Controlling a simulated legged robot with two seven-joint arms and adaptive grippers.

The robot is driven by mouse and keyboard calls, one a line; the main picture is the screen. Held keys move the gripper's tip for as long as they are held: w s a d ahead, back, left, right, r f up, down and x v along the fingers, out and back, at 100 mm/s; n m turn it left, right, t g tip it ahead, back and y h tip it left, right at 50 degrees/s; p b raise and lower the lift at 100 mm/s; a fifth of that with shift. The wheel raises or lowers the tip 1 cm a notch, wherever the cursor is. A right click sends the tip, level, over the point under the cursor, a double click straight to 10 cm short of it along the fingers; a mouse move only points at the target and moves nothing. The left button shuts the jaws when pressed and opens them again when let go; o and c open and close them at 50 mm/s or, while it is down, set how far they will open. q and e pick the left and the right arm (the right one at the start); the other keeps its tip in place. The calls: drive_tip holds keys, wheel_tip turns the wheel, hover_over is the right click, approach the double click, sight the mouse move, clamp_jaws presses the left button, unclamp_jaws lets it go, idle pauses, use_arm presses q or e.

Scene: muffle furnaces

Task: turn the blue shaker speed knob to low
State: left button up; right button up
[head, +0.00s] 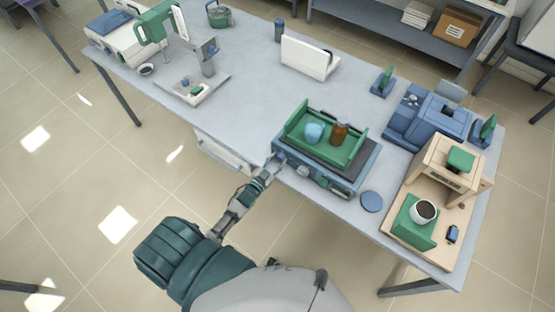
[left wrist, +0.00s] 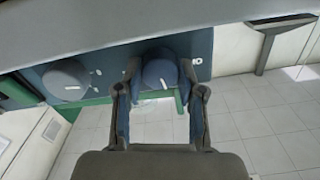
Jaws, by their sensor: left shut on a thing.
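The blue shaker (head: 365,172) stands at the front edge of the table, with a green tray (head: 357,152) on top. My left gripper (head: 278,161) is at the left end of its front panel. In the left wrist view, a round blue-grey knob (left wrist: 160,70) sits between the fingertips of my left gripper (left wrist: 162,90), which is shut on it. A white mark shows on this knob, but its setting cannot be read. A second round knob (left wrist: 66,80) is to the left on the same panel; it also shows in the head view (head: 303,171). My right gripper is out of view.
A blue beaker (head: 314,132) and a brown bottle (head: 339,133) stand in the green tray. A blue disc (head: 371,201) lies right of the shaker. A wooden stand (head: 413,248) is farther right.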

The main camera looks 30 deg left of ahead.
use_arm(q)
drive_tip(key=shift+s+f+m, duration=0.2)
drive_tip(key=shift+f+m, duration=0.25)
drive_tip(key=shift+m, duration=0.35)
drive_tip(key=o, duration=1.1)
drive_tip(key=shift+o, duration=0.2)
drive_tip(key=shift+r, duration=0.1)
drive_tip(key=shift+w+a, duration=0.1)
drive_tip(key=s, duration=1.2)
drive_tip(key=shift+a, duration=0.45)
